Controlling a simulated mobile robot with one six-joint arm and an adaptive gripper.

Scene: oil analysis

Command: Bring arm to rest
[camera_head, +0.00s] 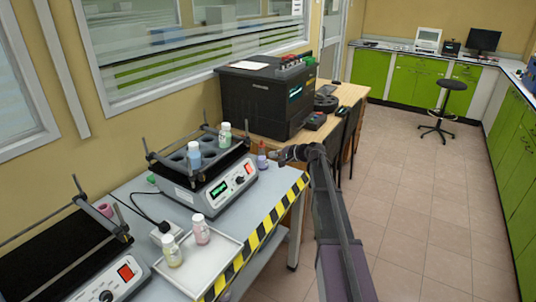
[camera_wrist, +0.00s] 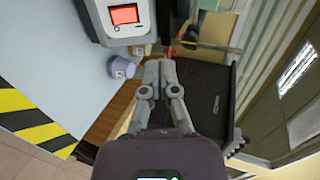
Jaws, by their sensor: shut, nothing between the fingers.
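My gripper (camera_head: 281,157) is at the far right corner of the grey bench, at the end of my raised arm. In the wrist view my gripper (camera_wrist: 157,68) has its fingers together with nothing between them. A small bottle with purplish contents (camera_head: 261,157) stands on the bench just left of the gripper, apart from it. It also shows in the wrist view as a pale bottle (camera_wrist: 121,68) left of the fingers.
A shaker (camera_head: 236,182) holding bottles stands left of the gripper. A large black analyser (camera_head: 262,100) stands behind on a wooden table. A white tray (camera_head: 205,272) with two bottles is nearer, beside the striped bench edge (camera_head: 262,232). Floor (camera_head: 420,200) to the right is clear.

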